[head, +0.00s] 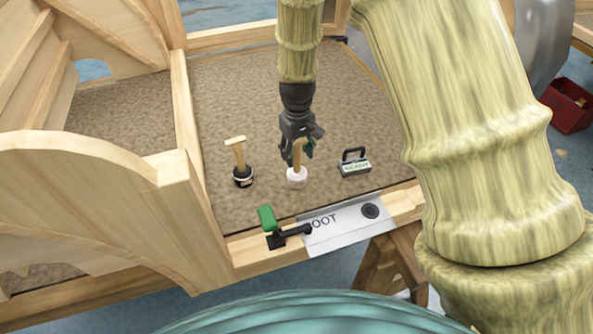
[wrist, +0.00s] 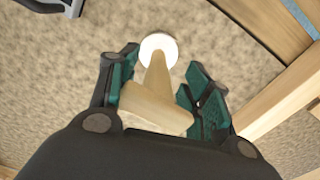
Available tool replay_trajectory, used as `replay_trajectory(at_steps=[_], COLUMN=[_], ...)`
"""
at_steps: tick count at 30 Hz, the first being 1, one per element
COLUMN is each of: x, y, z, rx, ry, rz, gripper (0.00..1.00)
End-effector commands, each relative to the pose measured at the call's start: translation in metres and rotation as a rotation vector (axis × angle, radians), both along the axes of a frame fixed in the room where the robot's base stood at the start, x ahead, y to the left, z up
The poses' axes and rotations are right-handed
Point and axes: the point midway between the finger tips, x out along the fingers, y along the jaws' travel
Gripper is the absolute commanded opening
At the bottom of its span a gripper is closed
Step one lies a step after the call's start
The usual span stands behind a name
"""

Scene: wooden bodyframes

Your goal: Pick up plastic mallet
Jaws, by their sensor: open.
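A mallet-like tool with a white head (head: 297,178) and a pale wooden handle stands upright on the brown textured panel, handle up. I take it for the plastic mallet. In the wrist view its white head (wrist: 158,46) lies beyond the fingertips, and its wooden handle (wrist: 157,100) with a wide end shows between the fingers. My gripper (head: 298,153) points down over it, in line with the handle. In the wrist view my gripper (wrist: 162,65) is open, with green-padded fingers on both sides of the handle and gaps visible.
A similar tool with a black base (head: 242,176) and wooden handle stands to the left. A dark-handled box (head: 354,163) with a light label stands to the right. Wooden frame walls rise at left.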

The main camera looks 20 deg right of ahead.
Motion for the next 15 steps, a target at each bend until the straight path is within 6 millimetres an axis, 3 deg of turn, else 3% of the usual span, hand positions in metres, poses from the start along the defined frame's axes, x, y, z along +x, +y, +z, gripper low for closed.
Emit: replay_trajectory(at_steps=[6,15], x=[0.002,0.002], y=[-0.001,-0.001], z=[-0.025,-0.038], rx=[0.000,0.000], ry=[0.002,0.000], rz=[-0.001,-0.001], gripper=[0.49,0.49])
